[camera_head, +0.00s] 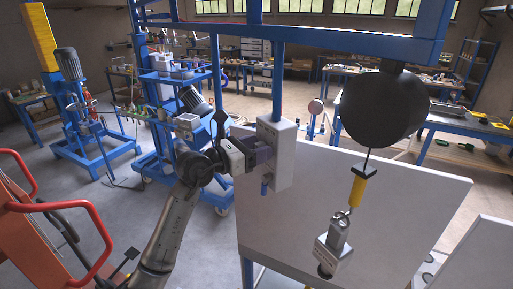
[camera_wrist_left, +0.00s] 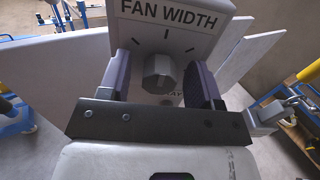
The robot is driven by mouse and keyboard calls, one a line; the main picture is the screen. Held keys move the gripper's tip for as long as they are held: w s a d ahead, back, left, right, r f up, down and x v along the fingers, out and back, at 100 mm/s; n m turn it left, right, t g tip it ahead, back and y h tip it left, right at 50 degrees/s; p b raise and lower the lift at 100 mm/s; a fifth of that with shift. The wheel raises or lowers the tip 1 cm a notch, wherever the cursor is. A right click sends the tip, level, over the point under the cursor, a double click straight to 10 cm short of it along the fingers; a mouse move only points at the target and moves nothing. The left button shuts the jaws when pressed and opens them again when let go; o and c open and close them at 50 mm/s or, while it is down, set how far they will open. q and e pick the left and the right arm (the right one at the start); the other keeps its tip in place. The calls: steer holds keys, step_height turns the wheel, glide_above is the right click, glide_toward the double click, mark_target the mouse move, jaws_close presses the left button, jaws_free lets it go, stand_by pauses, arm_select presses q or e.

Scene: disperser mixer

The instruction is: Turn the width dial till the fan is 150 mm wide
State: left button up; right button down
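The width dial (camera_wrist_left: 158,73) is a grey faceted knob on the pale box (camera_wrist_left: 172,38) lettered "FAN WIDTH". Tick marks fan out above the knob; I cannot read a pointer or any number. My left gripper (camera_wrist_left: 159,79) is open, with one dark finger on each side of the dial. Gaps show between fingers and knob. In the head view my left gripper (camera_head: 259,155) reaches the side of the pale box (camera_head: 281,155), and the dial is hidden there. No fan spray is visible. My right gripper is not in view.
A grey metal device (camera_head: 336,240) with a yellow grip (camera_head: 357,191) hangs in front of a large pale panel (camera_head: 400,200). A big black rounded body (camera_head: 382,108) is above it. Blue frame beams (camera_head: 330,42) run overhead. An orange cart with red rails (camera_head: 75,205) stands at left.

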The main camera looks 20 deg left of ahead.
arm_select(q)
steer(key=c, duration=0.9)
steer(key=shift+f+m+b, duration=0.2)
steer(key=shift+m+b, duration=0.5)
steer(key=shift+b, duration=0.35)
steer(key=m+b, duration=0.3)
steer(key=shift+b, duration=0.4)
steer(key=m+b, duration=0.2)
steer(key=m, duration=0.1)
steer(key=shift+s+d+r+m+b, duration=0.1)
steer(key=shift+m+b, duration=0.75)
steer(key=shift+m, duration=0.05)
steer(key=o, duration=0.9)
steer(key=shift+o, duration=0.2)
